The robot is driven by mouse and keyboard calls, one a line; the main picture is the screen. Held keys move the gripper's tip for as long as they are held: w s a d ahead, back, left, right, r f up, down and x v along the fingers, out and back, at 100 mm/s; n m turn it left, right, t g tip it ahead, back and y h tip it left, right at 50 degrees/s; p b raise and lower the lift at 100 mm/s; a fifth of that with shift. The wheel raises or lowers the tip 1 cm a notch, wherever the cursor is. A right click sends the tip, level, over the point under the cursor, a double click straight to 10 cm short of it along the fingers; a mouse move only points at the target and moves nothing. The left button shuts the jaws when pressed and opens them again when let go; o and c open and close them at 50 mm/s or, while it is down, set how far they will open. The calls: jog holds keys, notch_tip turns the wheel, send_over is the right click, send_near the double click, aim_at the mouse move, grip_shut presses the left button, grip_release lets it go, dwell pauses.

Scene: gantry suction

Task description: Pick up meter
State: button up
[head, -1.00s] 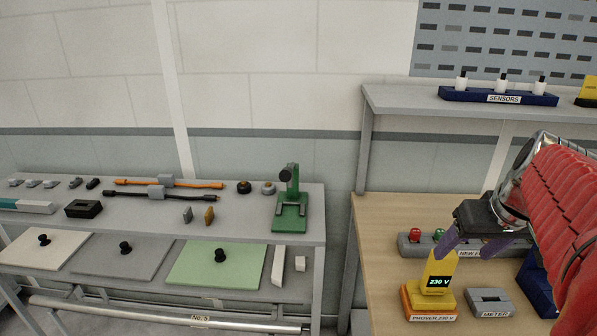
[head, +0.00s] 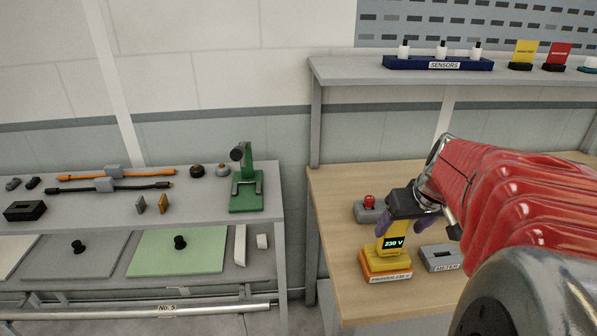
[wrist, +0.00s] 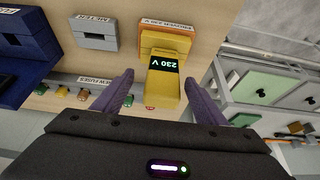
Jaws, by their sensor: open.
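The yellow meter (head: 396,243), its dark display reading 230 V, stands upright in the orange prover block (head: 384,276) on the wooden bench. It also shows in the wrist view (wrist: 166,82), with its display (wrist: 163,63) facing the camera. My gripper (head: 406,226) is open above the bench, at the meter's upper end. In the wrist view the purple fingers (wrist: 160,82) lie one to each side of the meter, with visible gaps. Whether they are at its exact depth is hard to tell. The grey holder labelled METER (head: 440,258) stands empty to the right of the prover.
A grey fuse rack (head: 368,213) stands behind the meter, partly hidden by my gripper. A dark blue bin (wrist: 25,50) shows in the wrist view. The shelf above carries a blue sensor rack (head: 437,63). A grey side table (head: 105,211) stands at left.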

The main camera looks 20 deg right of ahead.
aim_at(392, 233)
jog(key=shift+a+x, duration=0.15)
jog(key=shift+x, duration=1.15)
jog(key=shift+a+x, duration=0.15)
jog(key=shift+x, duration=1.15)
jog(key=shift+w+d, duration=0.1)
jog(key=shift+w, duration=0.05)
jog(key=c, duration=1.3)
jog(key=shift+c, duration=0.2)
jog(key=shift+r, duration=0.15)
notch_tip(392, 233, up, 10)
jog(key=shift+f, duration=0.1)
